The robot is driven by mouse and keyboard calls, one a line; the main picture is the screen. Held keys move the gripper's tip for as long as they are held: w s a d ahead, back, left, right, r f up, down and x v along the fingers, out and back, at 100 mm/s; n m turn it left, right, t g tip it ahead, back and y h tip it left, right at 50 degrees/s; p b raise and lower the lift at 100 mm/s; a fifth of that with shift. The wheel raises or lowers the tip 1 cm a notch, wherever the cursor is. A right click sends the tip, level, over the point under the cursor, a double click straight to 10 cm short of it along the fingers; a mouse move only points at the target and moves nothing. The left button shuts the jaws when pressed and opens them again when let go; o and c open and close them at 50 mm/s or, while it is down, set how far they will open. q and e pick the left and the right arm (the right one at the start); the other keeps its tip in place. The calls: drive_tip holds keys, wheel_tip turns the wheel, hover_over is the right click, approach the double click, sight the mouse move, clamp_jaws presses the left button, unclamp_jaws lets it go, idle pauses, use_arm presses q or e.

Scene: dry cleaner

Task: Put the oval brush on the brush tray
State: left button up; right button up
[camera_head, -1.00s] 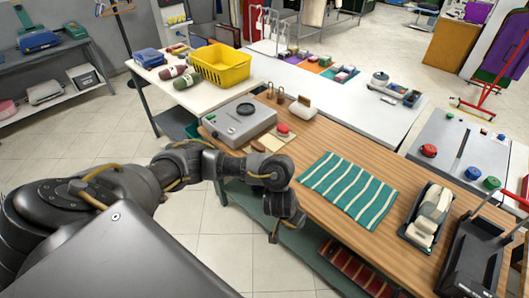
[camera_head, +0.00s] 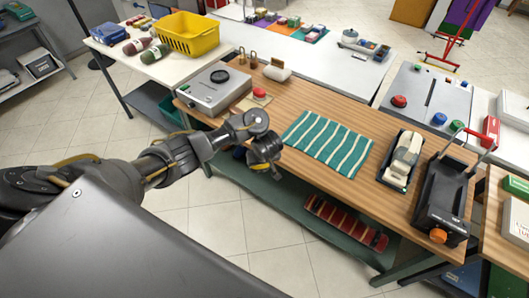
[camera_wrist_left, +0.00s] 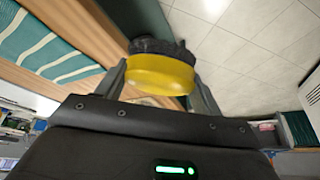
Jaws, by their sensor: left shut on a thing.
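In the left wrist view, my left gripper (camera_wrist_left: 160,85) is shut on a yellow rounded brush (camera_wrist_left: 162,74) with dark bristles, which looks like the oval brush. The fingers grip its sides, and the bristles face away from the palm. In the head view, my left gripper (camera_head: 275,174) hangs at the front edge of the wooden counter, left of the striped cloth; the brush is hardly visible there. A dark tray (camera_head: 386,180) holding cream-coloured items stands on the counter to the right of the cloth; I cannot tell whether it is the brush tray. My right gripper is not in view.
A green-and-white striped cloth (camera_head: 327,143) lies flat on the counter. A grey device (camera_head: 214,89) and a red button (camera_head: 259,93) stand to its left. A black machine with an orange knob (camera_head: 438,236) stands at the right end.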

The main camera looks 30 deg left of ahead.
use_arm(q)
drive_tip(key=s+a+f+n+g+y, duration=0.1)
drive_tip(key=s+a+f+n+g, duration=0.15)
drive_tip(key=a+f+n, duration=0.4)
drive_tip(key=s+a+r+m+t, duration=0.25)
drive_tip(key=a+m, duration=0.25)
drive_tip(key=a, duration=0.9)
drive_tip(key=s+d+r+m+h, duration=0.1)
drive_tip(key=s+d+r+m, duration=0.15)
drive_tip(key=d, duration=0.35)
drive_tip(key=s+d+r+m+t+h, duration=0.1)
drive_tip(key=s+d+r+m, duration=0.2)
drive_tip(key=d, duration=0.4)
drive_tip(key=s+d+r+m+h, duration=0.1)
drive_tip(key=s+d+r+m, duration=0.1)
drive_tip(key=d+r, duration=0.35)
drive_tip(key=s+d+f+m+h+b, duration=0.1)
drive_tip(key=s+d+f+b, duration=0.6)
drive_tip(key=b, duration=0.7)
wheel_tip(320, 180, down, 3)
drive_tip(key=shift+s+d+r+m, duration=0.15)
drive_tip(key=shift+d+m, duration=0.2)
drive_tip(key=shift+m, duration=0.55)
drive_tip(key=shift+d, duration=0.1)
